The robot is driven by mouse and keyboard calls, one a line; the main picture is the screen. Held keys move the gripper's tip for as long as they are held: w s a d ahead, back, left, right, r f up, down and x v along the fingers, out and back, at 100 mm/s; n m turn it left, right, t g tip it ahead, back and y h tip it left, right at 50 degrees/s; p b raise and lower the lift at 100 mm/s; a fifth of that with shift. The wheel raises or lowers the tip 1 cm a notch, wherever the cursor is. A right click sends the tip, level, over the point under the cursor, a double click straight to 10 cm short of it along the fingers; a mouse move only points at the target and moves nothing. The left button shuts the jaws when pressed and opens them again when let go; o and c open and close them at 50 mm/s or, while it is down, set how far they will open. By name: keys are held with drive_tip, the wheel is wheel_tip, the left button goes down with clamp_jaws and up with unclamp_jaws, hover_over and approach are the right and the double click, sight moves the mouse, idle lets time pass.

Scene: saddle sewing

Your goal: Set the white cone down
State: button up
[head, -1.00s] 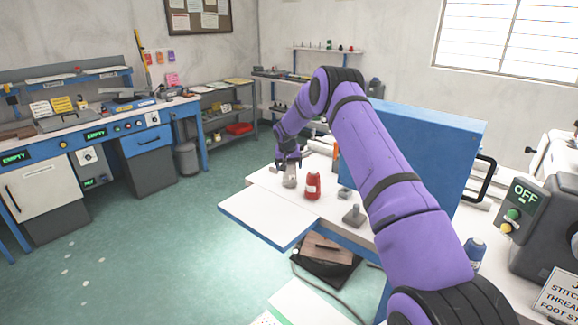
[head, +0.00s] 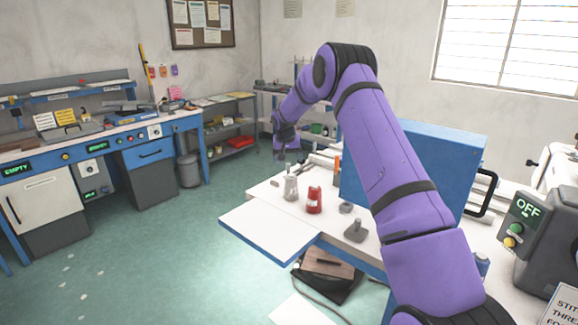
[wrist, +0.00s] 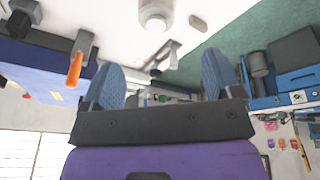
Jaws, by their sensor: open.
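The white cone (head: 290,187) stands upright on the white table (head: 268,222), near its left edge and just left of the red cone (head: 314,200). In the wrist view a whitish cone-like object (wrist: 156,14) shows at the top edge, beyond the fingertips and apart from them. My gripper (head: 287,145) is above and behind the white cone in the head view, not touching it. In the wrist view its two blue pads (wrist: 168,80) are spread wide with nothing between them.
A grey metal piece (head: 356,230) and a small dark ring (head: 346,208) sit right of the red cone. A tall blue panel (head: 440,165) stands on the table at right. A blue spool (head: 482,264) is near the machine. Open floor lies left of the table.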

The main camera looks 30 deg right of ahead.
drive_tip(key=s+a+r+n, duration=0.1)
drive_tip(key=s+a+r, duration=0.35)
drive_tip(key=r, duration=0.35)
drive_tip(key=s+a+r, duration=0.3)
drive_tip(key=s+r, duration=0.3)
drive_tip(key=r, duration=0.3)
drive_tip(key=s+a+r+n+t, duration=0.1)
drive_tip(key=s+a+r, duration=0.2)
drive_tip(key=s+r, duration=0.3)
drive_tip(key=s+a+r+n, duration=0.1)
drive_tip(key=s+a+r, duration=0.25)
drive_tip(key=s, duration=0.55)
drive_tip(key=s+a+n+t+y, duration=0.1)
drive_tip(key=s+a, duration=0.2)
drive_tip(key=s, duration=1.2)
drive_tip(key=s+a+f+n+y, duration=0.1)
drive_tip(key=s+a, duration=0.1)
drive_tip(key=s, duration=1.4)
drive_tip(key=shift+s+a+f+n+t, duration=0.2)
drive_tip(key=shift+s+a+n+t, duration=0.1)
drive_tip(key=shift+a+t, duration=0.1)
